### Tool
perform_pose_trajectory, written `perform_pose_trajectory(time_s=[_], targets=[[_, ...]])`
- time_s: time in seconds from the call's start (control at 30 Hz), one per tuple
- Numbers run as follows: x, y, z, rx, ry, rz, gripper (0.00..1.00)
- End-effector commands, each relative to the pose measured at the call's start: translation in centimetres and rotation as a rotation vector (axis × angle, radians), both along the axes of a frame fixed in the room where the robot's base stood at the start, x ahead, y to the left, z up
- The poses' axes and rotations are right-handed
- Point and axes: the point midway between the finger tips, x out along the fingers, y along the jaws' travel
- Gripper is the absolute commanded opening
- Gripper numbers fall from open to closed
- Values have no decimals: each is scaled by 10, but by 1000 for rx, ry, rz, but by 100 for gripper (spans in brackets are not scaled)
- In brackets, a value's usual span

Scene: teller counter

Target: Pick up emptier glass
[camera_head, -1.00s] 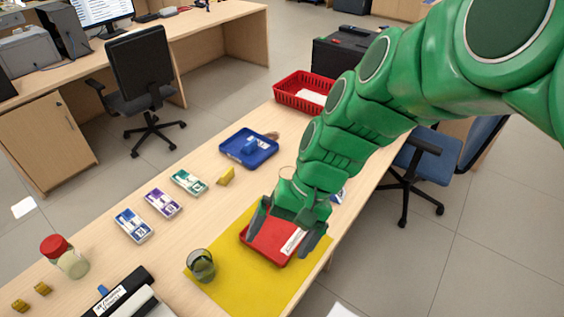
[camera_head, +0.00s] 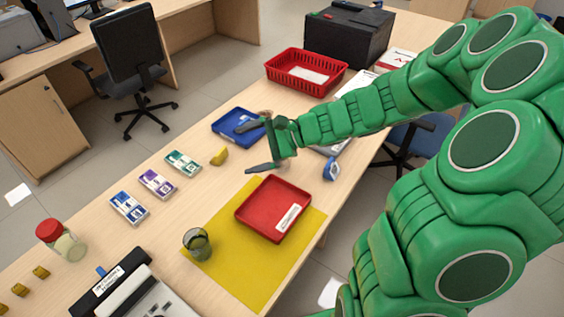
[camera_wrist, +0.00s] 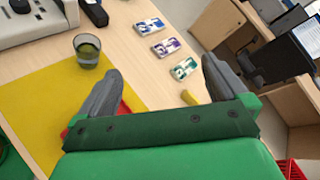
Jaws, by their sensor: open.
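A dark, see-through glass (camera_head: 197,244) stands upright at the left edge of the yellow mat (camera_head: 257,285). It also shows in the wrist view (camera_wrist: 88,52) at upper left, with dark greenish contents low inside. I cannot make out a second glass; my gripper and arm cover part of the counter. My gripper (camera_head: 257,148) is open and empty above the counter, between the blue tray (camera_head: 222,132) and the red tray (camera_head: 250,222). In the wrist view its fingers (camera_wrist: 160,68) are spread wide, with the glass beyond the left finger.
Banknote bundles (camera_head: 156,184) and a yellow object (camera_head: 219,157) lie on the counter's left side. A red-lidded jar (camera_head: 68,243) and a grey machine (camera_head: 150,300) are near the front. A red basket (camera_head: 305,72) and a black box (camera_head: 350,35) stand at the back.

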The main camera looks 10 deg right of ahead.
Motion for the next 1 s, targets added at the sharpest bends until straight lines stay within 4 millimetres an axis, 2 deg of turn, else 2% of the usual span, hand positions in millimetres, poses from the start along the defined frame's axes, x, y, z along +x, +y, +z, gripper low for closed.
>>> perform_pose_trajectory(time_s=[0.2, 0.5, 0.8, 1.0], targets=[[47, -32, -31, 110, 121, -210, 100], [97, -90, -91, 238, 307, -503, 100], [117, -147, -159, 332, 487, -753, 100], [120, -162, -176, 357, 533, -817, 100]])
